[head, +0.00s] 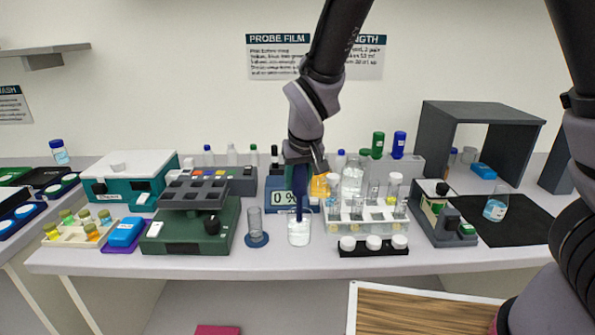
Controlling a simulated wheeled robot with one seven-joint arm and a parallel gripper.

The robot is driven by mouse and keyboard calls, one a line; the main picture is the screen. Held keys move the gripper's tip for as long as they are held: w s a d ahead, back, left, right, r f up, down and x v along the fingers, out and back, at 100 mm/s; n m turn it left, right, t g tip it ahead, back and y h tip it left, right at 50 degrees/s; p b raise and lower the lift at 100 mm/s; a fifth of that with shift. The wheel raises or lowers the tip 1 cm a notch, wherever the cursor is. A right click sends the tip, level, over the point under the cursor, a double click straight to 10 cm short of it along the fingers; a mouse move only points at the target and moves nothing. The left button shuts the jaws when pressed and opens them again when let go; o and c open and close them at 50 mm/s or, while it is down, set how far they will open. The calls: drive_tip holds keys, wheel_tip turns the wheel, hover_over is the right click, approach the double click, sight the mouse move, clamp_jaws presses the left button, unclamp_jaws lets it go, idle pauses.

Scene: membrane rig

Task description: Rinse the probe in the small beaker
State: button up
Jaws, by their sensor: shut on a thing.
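My gripper (303,168) points down over the middle of the bench and is shut on a dark blue probe (298,187). The probe hangs roughly upright. Its lower end reaches the small clear beaker (299,233) at the bench's front. The tip appears to be inside the beaker's mouth, but I cannot tell how deep it is or whether it touches the glass. The beaker holds clear or whitish contents. The fingertips are small and partly hidden against the probe.
A glass cylinder on a blue base (256,239) stands just left of the beaker. A meter reading "0 %" (289,198) is behind it. A rack of glassware (372,226) and a black holder with white caps (374,250) crowd the right. A green device (186,232) stands left.

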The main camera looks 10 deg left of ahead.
sight(298, 196)
drive_tip(key=shift+f, duration=2.15)
drive_tip(key=shift+r, duration=4.8)
